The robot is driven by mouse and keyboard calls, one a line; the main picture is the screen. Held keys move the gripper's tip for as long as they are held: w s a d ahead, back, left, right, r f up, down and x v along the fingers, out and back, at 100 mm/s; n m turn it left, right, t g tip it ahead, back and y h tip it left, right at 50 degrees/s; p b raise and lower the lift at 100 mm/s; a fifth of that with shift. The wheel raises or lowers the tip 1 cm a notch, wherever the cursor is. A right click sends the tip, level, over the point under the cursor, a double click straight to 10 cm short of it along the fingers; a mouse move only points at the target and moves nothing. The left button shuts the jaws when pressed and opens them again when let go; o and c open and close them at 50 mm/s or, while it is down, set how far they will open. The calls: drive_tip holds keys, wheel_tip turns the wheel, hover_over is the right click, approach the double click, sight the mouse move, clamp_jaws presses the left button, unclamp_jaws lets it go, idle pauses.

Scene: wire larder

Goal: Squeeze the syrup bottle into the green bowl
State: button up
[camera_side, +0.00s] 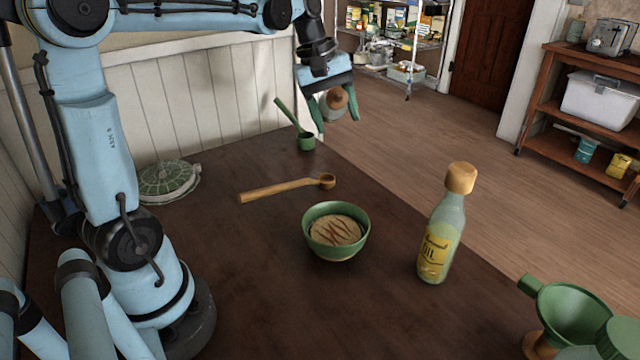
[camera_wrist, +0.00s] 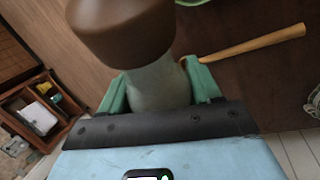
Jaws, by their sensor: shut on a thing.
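My gripper (camera_side: 335,108) is shut on a bottle with a brown cap (camera_side: 337,97), which I take for the syrup bottle. It is held in the air beyond the table's far right edge. In the wrist view the brown cap and pale, cloudy body (camera_wrist: 158,85) sit between my green fingers (camera_wrist: 160,92); no label shows. The green bowl (camera_side: 364,233) stands upright mid-table, well below and nearer the side camera than my gripper. It holds something beige with reddish-brown streaks. A green rim, probably the bowl's, shows at the wrist view's top edge (camera_wrist: 192,2).
A yellow-labelled oil bottle (camera_side: 440,235) stands right of the bowl. A wooden ladle (camera_side: 280,189) lies behind the bowl, with a green ladle (camera_side: 305,141) farther back. A round green lidded thing (camera_side: 168,181) sits left; a green funnel (camera_side: 570,312) is front right. The table's near middle is clear.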

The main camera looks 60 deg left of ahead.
drive_tip(key=o, duration=0.3)
drive_tip(key=c, duration=0.3)
drive_tip(key=shift+a+r+g+h, duration=0.1)
drive_tip(key=shift+r+g+h, duration=0.4)
drive_tip(key=shift+h, duration=0.5)
drive_tip(key=g+h, duration=0.1)
drive_tip(key=r+h, duration=0.1)
drive_tip(key=shift+n+g+h, duration=0.4)
drive_tip(key=o, duration=0.5)
drive_tip(key=c, duration=0.5)
drive_tip(key=s+d+m, duration=0.1)
drive_tip(key=d, duration=0.2)
drive_tip(key=s+d+m+g, duration=0.1)
drive_tip(key=d, duration=0.2)
drive_tip(key=s+d+f+m, duration=0.1)
drive_tip(key=d, duration=0.3)
drive_tip(key=shift+g, duration=0.4)
